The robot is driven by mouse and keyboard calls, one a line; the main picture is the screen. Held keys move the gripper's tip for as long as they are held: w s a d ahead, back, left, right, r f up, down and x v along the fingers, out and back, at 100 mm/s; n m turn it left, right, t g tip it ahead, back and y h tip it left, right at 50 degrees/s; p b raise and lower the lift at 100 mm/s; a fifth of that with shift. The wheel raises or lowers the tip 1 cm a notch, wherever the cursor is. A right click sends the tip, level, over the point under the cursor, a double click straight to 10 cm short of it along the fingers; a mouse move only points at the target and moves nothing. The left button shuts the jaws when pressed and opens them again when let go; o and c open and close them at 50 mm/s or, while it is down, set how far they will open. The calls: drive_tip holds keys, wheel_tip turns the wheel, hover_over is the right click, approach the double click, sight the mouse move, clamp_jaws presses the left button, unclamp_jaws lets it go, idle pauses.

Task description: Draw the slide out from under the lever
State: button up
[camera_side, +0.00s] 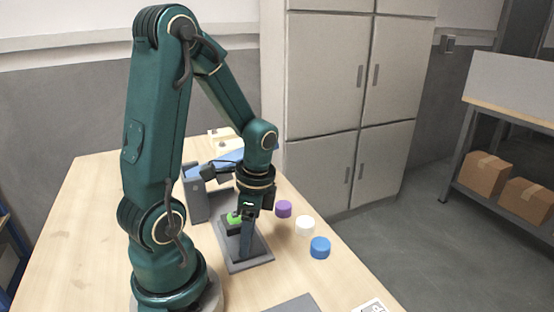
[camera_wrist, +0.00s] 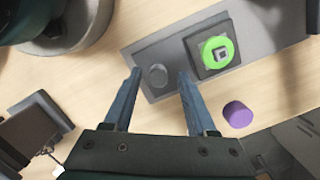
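A flat grey slide (camera_side: 238,264) lies on the wooden table; it also shows in the wrist view (camera_wrist: 135,47). It bears a round grey knob (camera_wrist: 157,76) and a dark square block with a green disc (camera_wrist: 207,45). The disc also shows in the side view (camera_side: 234,217). A blue lever (camera_side: 230,159) is above the slide's far end, by a grey upright stand (camera_side: 194,200), partly hidden by my arm. My gripper (camera_wrist: 159,72) points down over the slide, open, its blue fingers on either side of the knob. I cannot tell whether they touch it.
A purple cylinder (camera_side: 284,209), a white one (camera_side: 304,225) and a blue one (camera_side: 320,247) stand in a row right of the slide. A grey plate (camera_side: 294,304) and a printed card (camera_side: 371,306) lie at the front. The table left of the slide looks clear.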

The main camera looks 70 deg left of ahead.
drive_tip(key=shift+r, duration=3)
drive_tip(key=d+r+n+t, duration=0.6)
drive_tip(key=d+r+t, duration=0.1)
drive_tip(key=d, duration=0.4)
drive_tip(key=shift+w+d+h, duration=0.2)
drive_tip(key=shift+w+h, duration=0.2)
